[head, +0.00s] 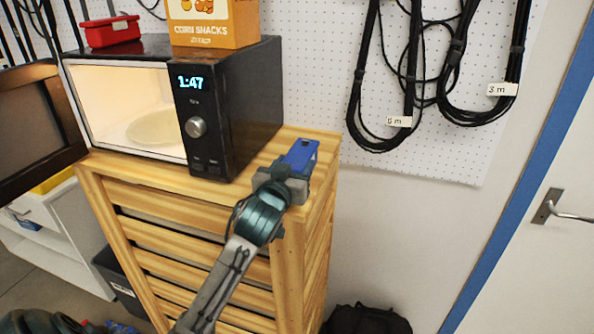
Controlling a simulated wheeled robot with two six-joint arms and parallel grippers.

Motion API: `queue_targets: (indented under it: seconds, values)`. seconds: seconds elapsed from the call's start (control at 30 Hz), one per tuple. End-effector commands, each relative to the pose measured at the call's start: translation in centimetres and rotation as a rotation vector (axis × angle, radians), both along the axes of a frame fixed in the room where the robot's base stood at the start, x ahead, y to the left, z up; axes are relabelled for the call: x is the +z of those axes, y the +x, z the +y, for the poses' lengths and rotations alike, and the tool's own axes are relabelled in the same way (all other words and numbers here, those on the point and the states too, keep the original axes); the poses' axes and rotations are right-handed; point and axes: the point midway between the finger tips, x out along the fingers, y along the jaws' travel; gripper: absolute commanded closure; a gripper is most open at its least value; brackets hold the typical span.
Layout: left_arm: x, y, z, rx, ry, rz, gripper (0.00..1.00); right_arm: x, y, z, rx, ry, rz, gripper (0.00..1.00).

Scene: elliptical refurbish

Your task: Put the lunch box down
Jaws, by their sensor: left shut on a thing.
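My left gripper (292,177) is at the right end of the wooden cabinet top, just right of the microwave. It is shut on a blue box-like thing (302,152), which I take to be the lunch box. Only its upper part shows beyond the gripper; the rest is hidden. I cannot tell whether it touches the cabinet top. My right gripper is not in view.
A black microwave (235,105) with its door (36,125) open stands on the slatted wooden cabinet (190,245). A red box (112,31) and a corn snacks box (212,22) are on top of it. Cables (361,85) hang on the pegboard at right.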

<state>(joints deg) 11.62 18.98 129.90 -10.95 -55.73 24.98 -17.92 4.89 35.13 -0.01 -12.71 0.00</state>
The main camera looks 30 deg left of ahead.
Motion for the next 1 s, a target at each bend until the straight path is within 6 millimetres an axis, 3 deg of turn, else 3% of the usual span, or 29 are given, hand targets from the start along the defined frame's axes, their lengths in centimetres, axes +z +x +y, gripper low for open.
queue_targets:
  seconds: [0.17,0.2,0.3,0.53,0.67,0.77,0.97,1.0]
  values:
    - [0.0,-0.1,0.0,0.0,0.0,0.001,0.83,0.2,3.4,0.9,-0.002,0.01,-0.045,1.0]
    - [-0.1,0.0,0.0,0.001,-0.001,0.005,0.44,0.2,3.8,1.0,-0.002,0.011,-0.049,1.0]
    - [-0.1,0.0,0.0,0.001,-0.001,0.004,0.25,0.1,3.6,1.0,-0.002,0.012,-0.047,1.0]
    - [0.0,0.0,0.0,0.0,0.0,0.002,0.25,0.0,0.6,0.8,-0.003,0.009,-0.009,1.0]
    - [-0.1,-0.4,-0.1,0.0,0.0,0.001,0.25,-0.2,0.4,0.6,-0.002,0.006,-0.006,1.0]
    - [-0.2,-1.5,-0.4,-0.001,0.0,0.0,0.25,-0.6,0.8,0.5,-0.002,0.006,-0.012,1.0]
    - [-0.3,-5.8,-1.4,-0.002,0.0,-0.001,0.25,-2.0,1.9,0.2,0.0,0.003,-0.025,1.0]
    - [0.1,-6.5,-1.6,-0.001,0.0,0.002,0.25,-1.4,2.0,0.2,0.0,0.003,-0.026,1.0]
